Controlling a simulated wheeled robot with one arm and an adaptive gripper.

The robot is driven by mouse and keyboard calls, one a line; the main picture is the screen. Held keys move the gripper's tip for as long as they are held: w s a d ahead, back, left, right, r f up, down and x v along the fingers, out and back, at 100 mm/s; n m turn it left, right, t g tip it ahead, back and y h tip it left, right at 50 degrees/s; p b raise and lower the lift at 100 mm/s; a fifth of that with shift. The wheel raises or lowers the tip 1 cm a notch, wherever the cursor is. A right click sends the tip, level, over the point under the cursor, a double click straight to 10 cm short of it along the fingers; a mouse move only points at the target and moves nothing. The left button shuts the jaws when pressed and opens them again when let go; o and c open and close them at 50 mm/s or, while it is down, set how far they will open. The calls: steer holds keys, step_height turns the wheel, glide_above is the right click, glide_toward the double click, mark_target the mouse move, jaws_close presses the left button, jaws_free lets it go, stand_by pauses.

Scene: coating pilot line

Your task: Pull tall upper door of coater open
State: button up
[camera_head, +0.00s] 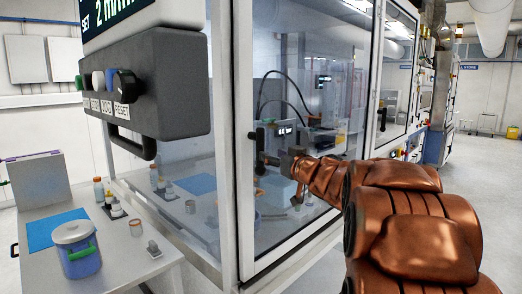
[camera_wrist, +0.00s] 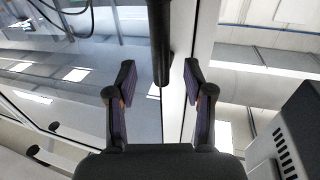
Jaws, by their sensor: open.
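The tall upper door (camera_head: 290,60) of the coater is a glass pane in a pale metal frame, at the centre of the head view. It looks shut. Its dark upright handle (camera_head: 256,146) is on the left side of the door. In the wrist view the handle (camera_wrist: 160,35) comes down from the top edge and its lower end shows between the fingers. My gripper (camera_wrist: 160,75) is open, with one finger on each side of the handle and gaps visible on both sides. In the head view my gripper (camera_head: 272,157) is small and partly hard to make out against the glass.
A grey control box (camera_head: 150,85) with knobs hangs at the left, near the door. Below it a table (camera_head: 155,265) holds a lidded blue container (camera_head: 78,252), small bottles and a blue mat (camera_head: 55,230).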

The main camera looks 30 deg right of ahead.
mark_target(261, 165)
steer(key=shift+w+d+p, duration=0.1)
steer(key=shift+w+p, duration=0.4)
steer(key=shift+w, duration=3.35)
jaws_close()
